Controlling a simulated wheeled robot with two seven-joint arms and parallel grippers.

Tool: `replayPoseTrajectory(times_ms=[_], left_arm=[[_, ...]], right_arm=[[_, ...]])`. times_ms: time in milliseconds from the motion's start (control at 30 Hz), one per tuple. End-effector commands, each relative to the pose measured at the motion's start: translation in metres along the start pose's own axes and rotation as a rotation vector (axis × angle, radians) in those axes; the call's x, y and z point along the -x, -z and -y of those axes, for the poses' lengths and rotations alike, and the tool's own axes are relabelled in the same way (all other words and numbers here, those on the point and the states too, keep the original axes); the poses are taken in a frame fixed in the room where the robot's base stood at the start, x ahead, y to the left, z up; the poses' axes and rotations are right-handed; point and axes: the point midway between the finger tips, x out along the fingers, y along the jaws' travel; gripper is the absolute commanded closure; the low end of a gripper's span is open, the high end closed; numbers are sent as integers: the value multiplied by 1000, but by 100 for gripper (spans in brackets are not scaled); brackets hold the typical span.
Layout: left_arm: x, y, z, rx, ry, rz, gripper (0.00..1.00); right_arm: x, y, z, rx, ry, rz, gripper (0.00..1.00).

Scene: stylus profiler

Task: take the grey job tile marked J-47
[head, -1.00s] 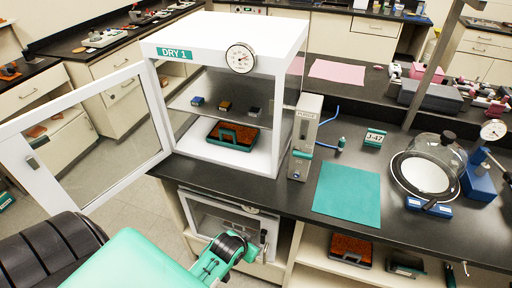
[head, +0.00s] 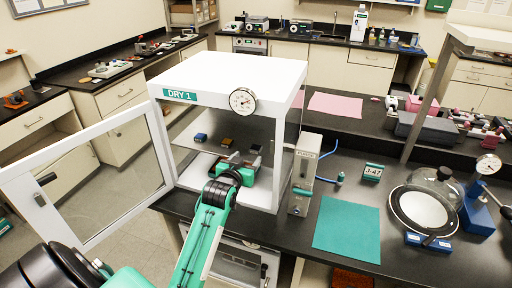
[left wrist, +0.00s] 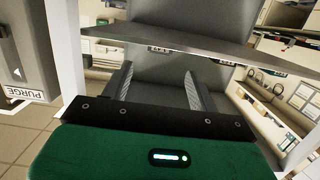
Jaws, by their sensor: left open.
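The grey tile (head: 255,149) lies on the shelf (head: 187,132) inside the white DRY 1 cabinet, at the right of a row with a blue tile (head: 200,137) and a yellow-brown tile (head: 226,142). Its lettering is too small to read. My left gripper (head: 241,160) is open at the cabinet's front, close before the tiles. In the left wrist view its fingers (left wrist: 155,80) are apart with nothing between them. Small labelled pieces (left wrist: 160,48) show beyond along the shelf; I cannot tell which tile is which there.
The cabinet door (head: 100,165) stands open to the left. The purge box (head: 304,175) stands against the bench just right of the cabinet. A teal mat (head: 348,228) lies clear on the bench, with a glass dome (head: 432,188) to its right.

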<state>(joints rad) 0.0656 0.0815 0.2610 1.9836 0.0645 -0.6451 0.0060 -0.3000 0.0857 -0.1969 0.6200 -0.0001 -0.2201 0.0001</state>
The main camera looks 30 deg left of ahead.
Motion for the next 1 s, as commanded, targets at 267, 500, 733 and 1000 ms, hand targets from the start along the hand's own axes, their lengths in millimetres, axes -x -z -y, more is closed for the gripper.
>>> replayPoseTrajectory(times_ms=[267, 500, 733, 1000], left_arm=[[-25, 0, 0, -1, 0, 1, 40], [-44, 2, -1, 0, 0, 3, 40], [-70, -1, -2, 0, 0, 2, 40], [-78, -3, -2, -1, 0, 1, 40]], right_arm=[[8, 2, 5, 1, 6, -1, 60], [24, 4, 12, 0, 13, -3, 60], [36, 5, 10, 1, 11, -2, 60], [37, 4, 4, 1, 6, -1, 60]])
